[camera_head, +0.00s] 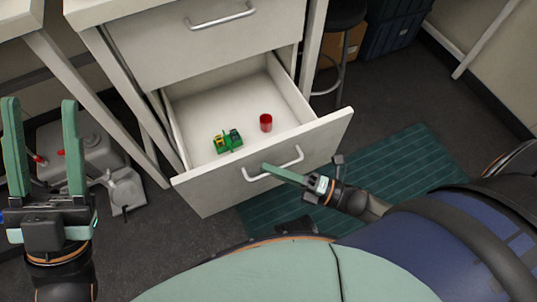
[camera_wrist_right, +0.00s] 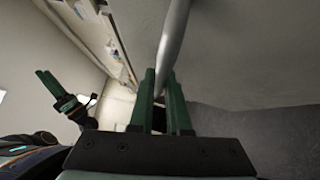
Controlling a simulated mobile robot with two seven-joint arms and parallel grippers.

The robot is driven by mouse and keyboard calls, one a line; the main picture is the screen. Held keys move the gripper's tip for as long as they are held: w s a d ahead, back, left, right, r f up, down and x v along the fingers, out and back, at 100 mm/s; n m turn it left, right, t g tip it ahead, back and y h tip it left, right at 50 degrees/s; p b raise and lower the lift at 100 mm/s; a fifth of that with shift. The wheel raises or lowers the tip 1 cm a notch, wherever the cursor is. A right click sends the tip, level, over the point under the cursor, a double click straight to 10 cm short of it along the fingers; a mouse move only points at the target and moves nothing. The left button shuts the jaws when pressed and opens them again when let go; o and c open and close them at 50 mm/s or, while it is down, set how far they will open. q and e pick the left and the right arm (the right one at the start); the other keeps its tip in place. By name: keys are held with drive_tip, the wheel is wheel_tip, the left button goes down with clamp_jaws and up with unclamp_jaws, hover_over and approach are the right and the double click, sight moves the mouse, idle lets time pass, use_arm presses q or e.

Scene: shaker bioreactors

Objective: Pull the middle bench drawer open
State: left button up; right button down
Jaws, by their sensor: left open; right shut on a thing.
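The middle bench drawer (camera_head: 200,190) stands pulled out, its inside open to view. A green and yellow object (camera_head: 228,141) and a red cup (camera_head: 266,122) are in it. In the right wrist view the handle (camera_wrist_right: 174,40) runs down between the green fingers (camera_wrist_right: 160,95). My left gripper (camera_head: 42,120) is open and empty at the far left, fingers pointing up, away from the drawer.
The drawer above (camera_head: 205,45) is closed, with its own handle (camera_head: 220,17). A green mat (camera_head: 400,170) lies on the floor at the right. A stool (camera_head: 345,20) and boxes stand behind.

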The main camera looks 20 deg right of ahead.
use_arm(q)
drive_tip(key=shift+r, duration=0.1)
use_arm(e)
drive_tip(key=shift+s, duration=0.25)
drive_tip(key=c, duration=0.9)
unclamp_jaws()
drive_tip(key=shift+d, duration=0.1)
use_arm(q)
drive_tip(key=shift+w+a+f+n+y+p, duration=0.15)
drive_tip(key=shift+w+f+n+y+p, duration=0.25)
drive_tip(key=shift+w+f+n+y, duration=0.35)
use_arm(e)
drive_tip(key=v, duration=1.2)
drive_tip(key=shift+s+d, duration=0.15)
use_arm(q)
drive_tip(key=shift+r, duration=0.3)
